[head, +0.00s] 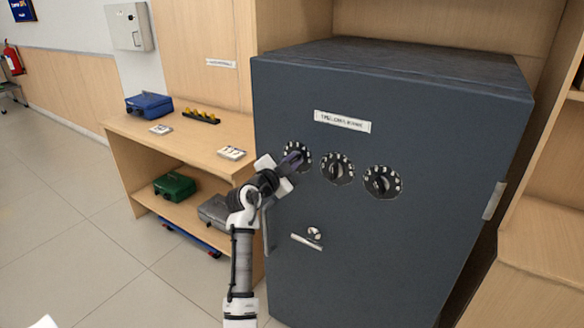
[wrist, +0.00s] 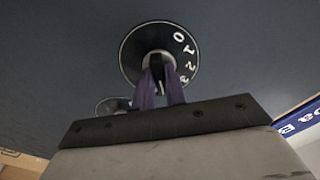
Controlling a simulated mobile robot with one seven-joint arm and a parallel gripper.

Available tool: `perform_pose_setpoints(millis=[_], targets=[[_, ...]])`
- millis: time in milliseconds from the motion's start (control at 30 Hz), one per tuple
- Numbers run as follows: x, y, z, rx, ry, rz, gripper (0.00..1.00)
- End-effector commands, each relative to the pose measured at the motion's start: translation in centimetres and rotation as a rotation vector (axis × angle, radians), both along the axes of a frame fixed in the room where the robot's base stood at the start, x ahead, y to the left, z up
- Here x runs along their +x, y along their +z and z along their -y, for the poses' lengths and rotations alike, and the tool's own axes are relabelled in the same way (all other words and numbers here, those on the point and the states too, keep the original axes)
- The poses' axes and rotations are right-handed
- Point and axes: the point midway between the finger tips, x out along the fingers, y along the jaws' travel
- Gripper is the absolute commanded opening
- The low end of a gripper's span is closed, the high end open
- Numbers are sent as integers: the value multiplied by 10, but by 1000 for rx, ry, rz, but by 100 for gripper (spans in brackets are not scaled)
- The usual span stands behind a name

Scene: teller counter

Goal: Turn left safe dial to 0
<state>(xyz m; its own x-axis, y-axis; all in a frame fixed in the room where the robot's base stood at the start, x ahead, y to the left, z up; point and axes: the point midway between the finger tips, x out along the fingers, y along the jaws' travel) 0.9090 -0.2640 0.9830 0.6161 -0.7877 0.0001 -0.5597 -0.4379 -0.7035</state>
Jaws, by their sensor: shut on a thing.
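The dark blue-grey safe (head: 400,245) has three round dials in a row on its front. My gripper (head: 298,158) is at the left dial (head: 291,149) and covers part of it. In the wrist view, the purple fingers of my gripper (wrist: 160,80) are shut on the knob of the left dial (wrist: 131,61). The numbers 0, 1, 2 and part of a 3 show on its right side; the 0 is at the upper right. The pointer mark is hard to make out. The middle dial (head: 337,169) and right dial (head: 383,182) are free.
A safe handle (head: 306,241) and a round keyhole plate (head: 314,233) sit below the dials. A wooden shelf unit (head: 150,140) stands at left with a blue box (head: 149,105) and a green box (head: 174,186). Open floor lies at far left.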

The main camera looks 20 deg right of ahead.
Motion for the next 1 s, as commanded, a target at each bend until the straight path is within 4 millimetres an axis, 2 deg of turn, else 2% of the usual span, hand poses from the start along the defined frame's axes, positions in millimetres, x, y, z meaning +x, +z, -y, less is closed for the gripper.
perform_pose_setpoints(millis=[1000], targets=[[3,1,-2,-595,0,-765,0]])
